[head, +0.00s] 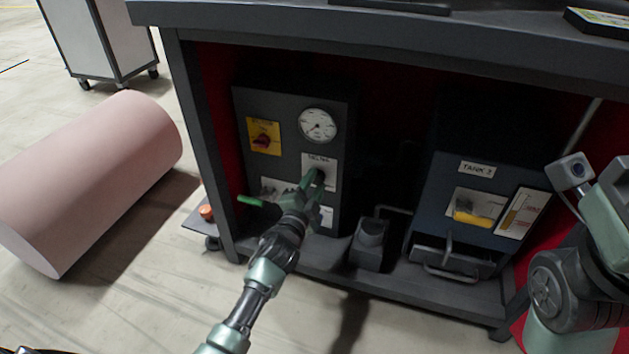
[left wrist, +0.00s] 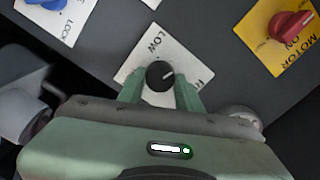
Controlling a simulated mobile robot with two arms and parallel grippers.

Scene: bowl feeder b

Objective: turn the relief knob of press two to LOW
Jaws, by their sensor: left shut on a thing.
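The relief knob is a small round black knob (left wrist: 160,75) with a pale pointer line. It sits on a white plate (left wrist: 137,78) marked LOW, with a second label partly hidden at the right. The pointer line points right and slightly up in the left wrist view, not at the LOW label. My left gripper (left wrist: 160,92) is shut on the knob, a green finger on each side. In the head view the left gripper (head: 316,184) reaches the plate (head: 332,166) on the dark control panel (head: 283,98). My right gripper is not visible; only the right arm shows.
A round gauge (head: 317,125) is above the knob, and a red switch (head: 262,140) on a yellow plate is at upper left. A blue knob (left wrist: 47,3) is near the knob's plate. A green bar (head: 250,201) is left of the gripper. Tank 3 (head: 475,205) stands right.

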